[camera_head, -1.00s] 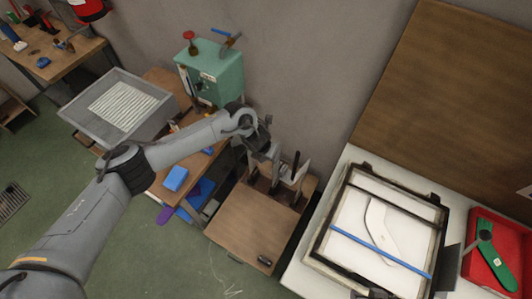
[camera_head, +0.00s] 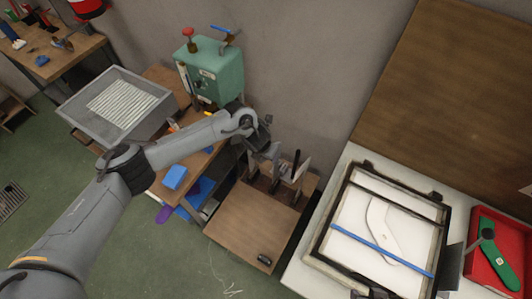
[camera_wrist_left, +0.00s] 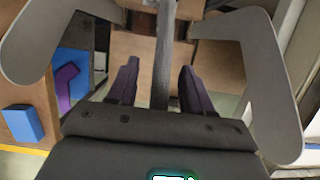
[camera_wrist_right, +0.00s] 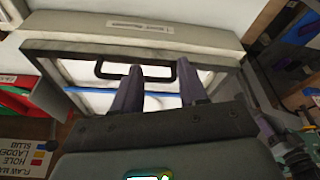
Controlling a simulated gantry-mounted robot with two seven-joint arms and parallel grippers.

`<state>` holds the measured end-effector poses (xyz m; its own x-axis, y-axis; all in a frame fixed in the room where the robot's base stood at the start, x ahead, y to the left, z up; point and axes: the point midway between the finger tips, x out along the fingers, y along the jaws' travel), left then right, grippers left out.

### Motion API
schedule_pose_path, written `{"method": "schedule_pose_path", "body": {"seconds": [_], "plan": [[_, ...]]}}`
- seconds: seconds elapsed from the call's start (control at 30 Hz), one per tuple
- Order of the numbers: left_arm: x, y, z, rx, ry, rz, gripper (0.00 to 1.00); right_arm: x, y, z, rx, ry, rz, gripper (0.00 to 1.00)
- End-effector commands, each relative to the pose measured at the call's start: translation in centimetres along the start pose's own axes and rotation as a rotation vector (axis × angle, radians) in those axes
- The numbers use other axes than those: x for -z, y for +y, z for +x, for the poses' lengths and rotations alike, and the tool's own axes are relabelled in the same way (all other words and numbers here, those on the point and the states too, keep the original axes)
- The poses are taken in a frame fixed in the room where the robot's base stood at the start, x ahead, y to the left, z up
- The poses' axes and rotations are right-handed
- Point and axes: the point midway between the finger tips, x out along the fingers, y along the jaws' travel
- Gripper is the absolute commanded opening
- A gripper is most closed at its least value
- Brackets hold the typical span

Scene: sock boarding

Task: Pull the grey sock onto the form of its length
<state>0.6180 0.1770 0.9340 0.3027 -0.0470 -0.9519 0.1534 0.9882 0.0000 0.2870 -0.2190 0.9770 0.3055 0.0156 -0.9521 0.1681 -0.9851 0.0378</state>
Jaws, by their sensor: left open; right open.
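My left gripper (camera_head: 266,150) hangs at the upright forms on the wooden stand. In the left wrist view its dark fingers (camera_wrist_left: 157,85) are open, one on each side of a narrow speckled grey strip (camera_wrist_left: 163,55). I cannot tell whether this strip is the grey sock or a form seen edge-on. Two flat grey forms flank it, a left one (camera_wrist_left: 32,45) and a right one (camera_wrist_left: 265,75). My right gripper (camera_wrist_right: 158,88) is open and empty, facing a framed box with a black handle (camera_wrist_right: 135,70). No sock can be clearly made out.
The wooden stand (camera_head: 245,220) has a bare front with a small black object (camera_head: 264,259). To the right are a framed white tray (camera_head: 350,215) with a blue bar (camera_head: 385,252) and a red tray (camera_head: 478,270). A green machine (camera_head: 215,70) and grey bin (camera_head: 150,130) stand behind left.

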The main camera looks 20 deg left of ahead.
Motion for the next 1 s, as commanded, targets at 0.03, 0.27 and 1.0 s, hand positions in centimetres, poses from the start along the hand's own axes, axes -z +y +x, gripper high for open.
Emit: {"method": "schedule_pose_path", "body": {"seconds": [0.03, 0.27, 1.0], "plan": [[0.0, 0.0, -0.1, 0.000, 0.000, 0.000, 0.50, 0.0, 0.0, 0.0, -0.001, 0.000, -0.001, 0.43], [-0.1, 0.0, -2.0, 0.001, -0.003, 0.002, 0.50, 0.1, 0.0, -0.3, -0.001, 0.000, -0.001, 0.43], [0.0, 0.0, -10.8, 0.000, -0.001, 0.000, 0.50, 0.4, -0.2, -1.0, 0.006, 0.002, 0.008, 0.43]]}}
